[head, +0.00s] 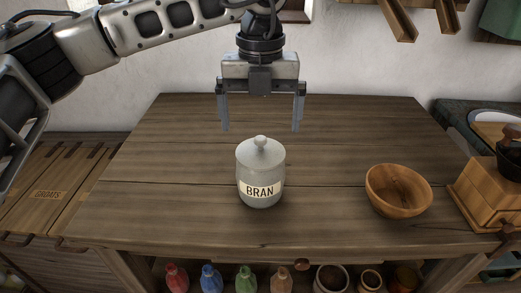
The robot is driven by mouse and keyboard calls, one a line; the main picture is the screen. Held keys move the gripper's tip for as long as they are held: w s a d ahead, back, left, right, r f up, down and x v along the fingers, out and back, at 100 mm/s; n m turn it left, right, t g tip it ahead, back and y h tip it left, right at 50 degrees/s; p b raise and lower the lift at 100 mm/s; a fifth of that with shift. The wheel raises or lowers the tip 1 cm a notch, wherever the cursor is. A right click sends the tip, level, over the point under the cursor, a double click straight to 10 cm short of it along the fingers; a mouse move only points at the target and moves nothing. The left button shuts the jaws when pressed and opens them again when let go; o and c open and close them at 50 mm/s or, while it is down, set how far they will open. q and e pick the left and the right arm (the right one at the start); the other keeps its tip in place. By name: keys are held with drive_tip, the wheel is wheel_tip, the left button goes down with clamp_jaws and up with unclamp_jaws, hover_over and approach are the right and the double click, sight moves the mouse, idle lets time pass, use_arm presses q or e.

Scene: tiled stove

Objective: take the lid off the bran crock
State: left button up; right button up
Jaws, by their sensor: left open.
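The bran crock (261,188) is a grey-white jar with a BRAN label, upright near the middle of the wooden table. My right gripper is not in view.
A wooden bowl (398,191) stands to the right of the crock, and a wooden box-shaped grinder (488,190) stands at the table's right edge. The table (150,180) is clear left of the crock. Several coloured bottles (211,278) stand on a shelf below.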

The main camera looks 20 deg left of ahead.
sight(260, 139)
use_arm(q)
wheel_tip(260, 139, down, 5)
drive_tip(key=shift+f, duration=0.15)
drive_tip(key=shift+c, duration=0.3)
drive_tip(key=c, duration=1)
drive_tip(key=shift+c, duration=1.3)
drive_tip(key=shift+s, duration=0.1)
